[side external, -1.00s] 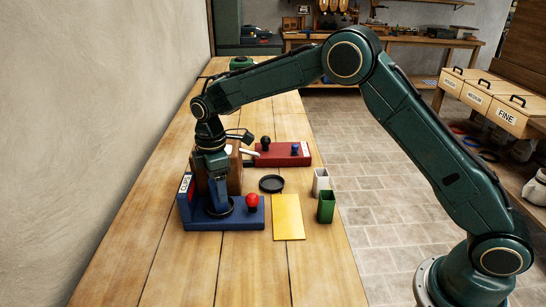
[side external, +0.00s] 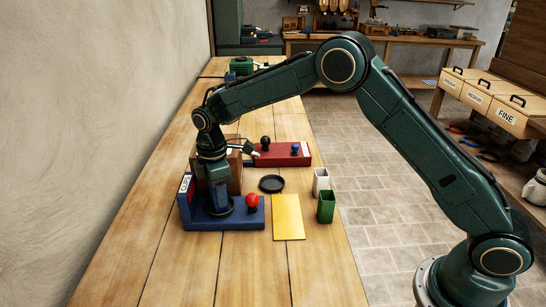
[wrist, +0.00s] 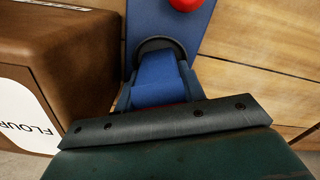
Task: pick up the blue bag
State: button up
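The blue bag (wrist: 157,78) sits in a dark round ring (wrist: 154,44) on the blue base in the wrist view. In the side view, the bag (side external: 221,198) shows as a small blue patch below my gripper (side external: 216,190). The blue base (side external: 240,218) carries a red knob (side external: 252,200) and an upright labelled plate. My gripper points down over the ring, right at the bag. In the wrist view a dark bar of my gripper covers the bag's near part. The fingertips are hidden, so their opening and any grip on the bag do not show.
A brown box (wrist: 65,60) labelled FLOUR stands close beside my gripper. A red base (side external: 283,155) with knobs lies behind. A black dish (side external: 271,183), yellow sheet (side external: 288,217), white container (side external: 320,181) and green container (side external: 326,206) stand to the right. The front of the table is clear.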

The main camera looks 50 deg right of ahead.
jog(key=shift+c, duration=1)
jog(key=shift+r, duration=0.2)
notch_tip(320, 180, up, 20)
jog(key=shift+f, duration=0.15)
jog(key=shift+d, duration=0.15)
jog(key=s+d+f+m, duration=0.1)
jog(key=s+d+m, duration=0.1)
jog(key=s+d, duration=0.2)
jog(key=s+d+f+m, duration=0.1)
jog(key=s+d, duration=0.4)
jog(key=d, duration=0.6)
jog(key=shift+s+f+m, duration=0.25)
jog(key=shift+f+m, duration=0.1)
jog(key=shift+m, duration=0.55)
jog(key=shift+f, duration=0.1)
